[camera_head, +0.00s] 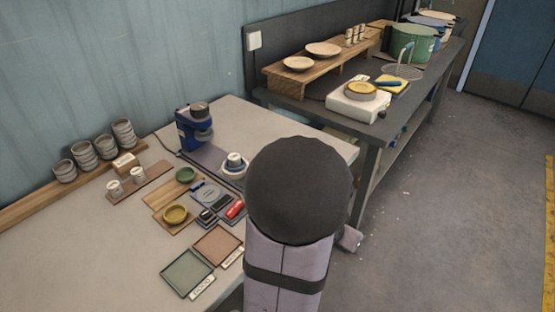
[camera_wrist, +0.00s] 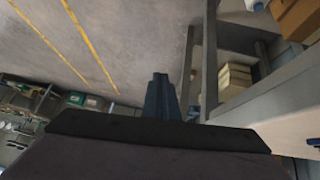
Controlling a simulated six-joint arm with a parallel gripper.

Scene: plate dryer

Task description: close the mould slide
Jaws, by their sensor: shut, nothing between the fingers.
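A blue machine (camera_head: 193,128) with a round grey top stands on the pale table in the head view. A dark flat rail (camera_head: 206,157) runs from its foot toward the right front. A white round piece with a dark band (camera_head: 235,162) sits at the rail's outer end, apart from the machine; I take it to be the mould on the slide. My gripper (camera_wrist: 160,78) shows in the wrist view with its dark fingers together and empty, pointing over the floor. The slide is not seen in the wrist view.
Green (camera_head: 187,174) and yellow (camera_head: 175,214) bowls, small dark and red blocks and two trays (camera_head: 187,273) lie in front of the machine. Stacked grey cups (camera_head: 123,133) stand at the back left. A dark bench (camera_head: 310,104) stands behind. A table edge (camera_wrist: 265,92) shows at the wrist view's right.

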